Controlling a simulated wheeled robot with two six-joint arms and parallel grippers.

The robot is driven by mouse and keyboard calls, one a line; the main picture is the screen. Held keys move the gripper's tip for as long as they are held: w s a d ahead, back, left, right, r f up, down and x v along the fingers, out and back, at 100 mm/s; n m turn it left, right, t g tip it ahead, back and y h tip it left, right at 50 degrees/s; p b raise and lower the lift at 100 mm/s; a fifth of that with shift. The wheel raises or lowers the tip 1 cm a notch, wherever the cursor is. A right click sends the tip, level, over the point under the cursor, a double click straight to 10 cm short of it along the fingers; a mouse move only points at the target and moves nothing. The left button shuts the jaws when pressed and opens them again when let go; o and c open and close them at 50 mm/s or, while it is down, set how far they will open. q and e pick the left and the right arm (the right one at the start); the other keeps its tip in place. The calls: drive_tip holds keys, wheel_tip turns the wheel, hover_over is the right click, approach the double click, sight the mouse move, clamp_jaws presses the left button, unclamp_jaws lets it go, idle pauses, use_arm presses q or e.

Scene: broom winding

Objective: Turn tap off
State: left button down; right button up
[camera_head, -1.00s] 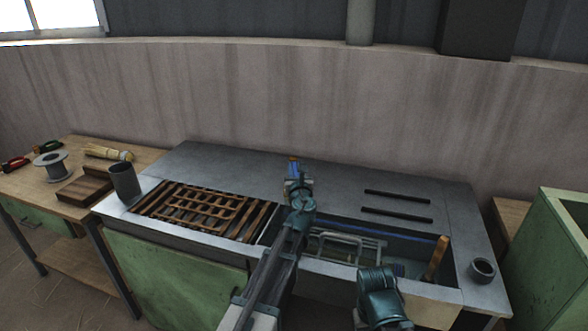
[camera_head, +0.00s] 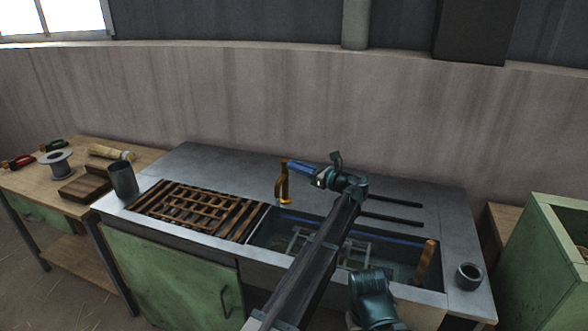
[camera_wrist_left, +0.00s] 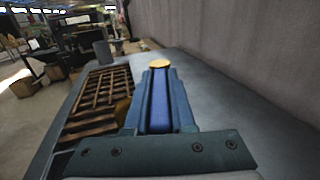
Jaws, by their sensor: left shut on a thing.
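The brass tap (camera_head: 283,186) stands upright at the back edge of the sink, left of the middle. My left gripper (camera_head: 300,168) reaches its top from the right, with its blue fingers pointing left. In the left wrist view the fingers (camera_wrist_left: 159,92) are close together, with a deep blue strip between them. The round brass top of the tap (camera_wrist_left: 160,63) shows at their tips. The gripper is shut on the tap's handle, which the fingers mostly hide. My right wrist is at the bottom of the head view; its gripper is not seen.
The sink basin (camera_head: 275,237) holds a wire rack (camera_head: 296,243) and a wooden-handled tool (camera_head: 427,262). A wooden slatted rack (camera_head: 195,212) and a dark cup (camera_head: 122,179) are left of it. A small dark pot (camera_head: 469,275) stands at the right. The back ledge is mostly clear.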

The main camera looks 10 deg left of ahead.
use_arm(q)
drive_tip(key=shift+w+d+n+g+y, duration=0.1)
drive_tip(key=shift+w+n+g+y, duration=0.25)
drive_tip(key=shift+n+g, duration=0.6)
drive_tip(key=shift+w+d+n+g+y, duration=0.1)
drive_tip(key=shift+w+n+g+y, duration=0.3)
drive_tip(key=shift+g, duration=0.95)
use_arm(e)
drive_tip(key=shift+w, duration=0.25)
use_arm(q)
drive_tip(key=shift+n+g, duration=0.3)
drive_tip(key=shift+n, duration=0.05)
drive_tip(key=c, duration=0.8)
unclamp_jaws()
drive_tip(key=shift+o, duration=0.2)
use_arm(e)
drive_tip(key=shift+w, duration=0.1)
drive_tip(key=shift+d, duration=0.1)
